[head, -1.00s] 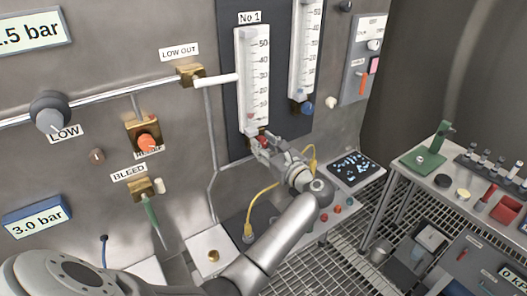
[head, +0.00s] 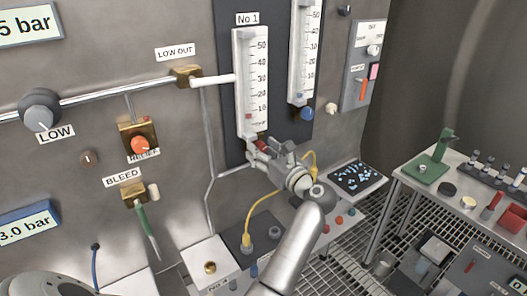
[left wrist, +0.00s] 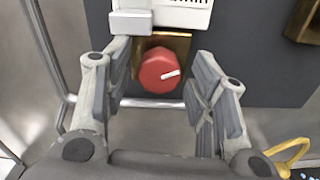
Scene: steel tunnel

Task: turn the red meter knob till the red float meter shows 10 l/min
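The red float meter (head: 251,75), a white scaled tube marked No 1, hangs on a dark panel. A small red mark, which looks like its float, sits low in the tube, below the 10 mark. The red meter knob (left wrist: 160,70) is round, on a brass block under the meter, with its white pointer line toward the right and slightly up. My left gripper (head: 262,153) is at the meter's foot and covers most of the knob in the head view. In the left wrist view its open fingers (left wrist: 163,80) flank the knob with gaps on both sides. My right gripper is not in view.
A second meter (head: 305,55) with a blue knob (head: 306,112) stands close to the right. A yellow cable (head: 262,207) loops below my left gripper. A console (head: 357,177) and a bench (head: 410,182) with tools stand to the right.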

